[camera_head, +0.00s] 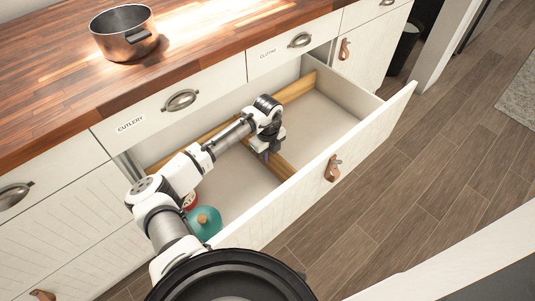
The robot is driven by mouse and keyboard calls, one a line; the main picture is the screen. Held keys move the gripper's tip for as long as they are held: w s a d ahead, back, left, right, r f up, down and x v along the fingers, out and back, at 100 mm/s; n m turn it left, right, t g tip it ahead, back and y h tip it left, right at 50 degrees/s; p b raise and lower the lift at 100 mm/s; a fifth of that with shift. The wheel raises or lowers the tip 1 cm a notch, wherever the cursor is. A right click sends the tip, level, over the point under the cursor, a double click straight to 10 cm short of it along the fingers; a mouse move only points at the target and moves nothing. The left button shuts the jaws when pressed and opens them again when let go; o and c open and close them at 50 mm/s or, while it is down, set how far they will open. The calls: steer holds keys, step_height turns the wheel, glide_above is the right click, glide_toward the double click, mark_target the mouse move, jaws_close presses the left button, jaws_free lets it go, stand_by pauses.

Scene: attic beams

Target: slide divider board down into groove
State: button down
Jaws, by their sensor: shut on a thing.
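The open white drawer (361,103) extends from the cabinet. My gripper (266,156) reaches down into its middle and is shut on the wooden divider board (284,168). The board runs from under my gripper toward the drawer's front panel. My gripper and wrist hide part of the board. The groove does not show, and I cannot tell whether the board's lower edge is in it. A long wooden strip (296,89) runs along the back of the drawer, partly behind my arm.
A teal round pot (205,222) with a wooden knob and a red item (189,201) sit in the drawer's left part, close to my arm. The right part is empty. A copper pot (124,33) stands on the wooden countertop (62,88).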

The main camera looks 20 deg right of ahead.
steer(key=shift+r, duration=0.15)
steer(key=shift+r+p, duration=4.25)
steer(key=shift+r, duration=0.9)
